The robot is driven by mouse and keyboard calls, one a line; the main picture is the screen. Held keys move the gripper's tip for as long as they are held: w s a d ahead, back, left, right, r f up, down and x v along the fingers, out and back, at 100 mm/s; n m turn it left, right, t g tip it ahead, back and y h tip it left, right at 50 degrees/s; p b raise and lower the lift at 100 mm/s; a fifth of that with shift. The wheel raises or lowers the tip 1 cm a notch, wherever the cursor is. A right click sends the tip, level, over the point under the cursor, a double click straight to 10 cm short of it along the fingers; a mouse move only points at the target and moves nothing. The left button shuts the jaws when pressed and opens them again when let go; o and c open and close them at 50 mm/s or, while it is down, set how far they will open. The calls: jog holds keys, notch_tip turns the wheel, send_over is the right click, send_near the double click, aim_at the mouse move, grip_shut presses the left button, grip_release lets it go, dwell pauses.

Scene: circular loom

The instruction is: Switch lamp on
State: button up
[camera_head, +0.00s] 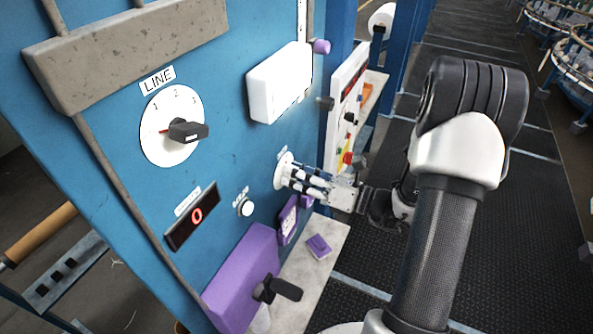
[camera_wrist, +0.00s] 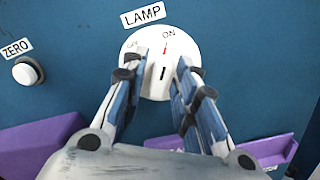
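The lamp switch is a round white dial (camera_wrist: 161,50) on the blue panel, under a LAMP label (camera_wrist: 142,16). OFF is marked at its upper left and ON at its top. A red mark on it points up close to ON, with a short black line below it. The dial also shows in the head view (camera_head: 281,171), partly behind my fingers. My gripper (camera_wrist: 163,68) reaches the dial, one finger on each side of its middle. The fingers are apart, with white dial surface showing between them. In the head view my gripper (camera_head: 292,177) is at the panel.
A ZERO button (camera_wrist: 28,71) is left of the dial. A LINE selector (camera_head: 172,125), a red-digit display (camera_head: 191,216) and a white box (camera_head: 279,82) are on the panel. A purple box (camera_head: 243,279) with a black handle is below. A purple block (camera_head: 318,246) lies on the ledge.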

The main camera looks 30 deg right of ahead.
jog(key=shift+o, duration=0.3)
jog(key=v, duration=0.7)
dwell(0.6)
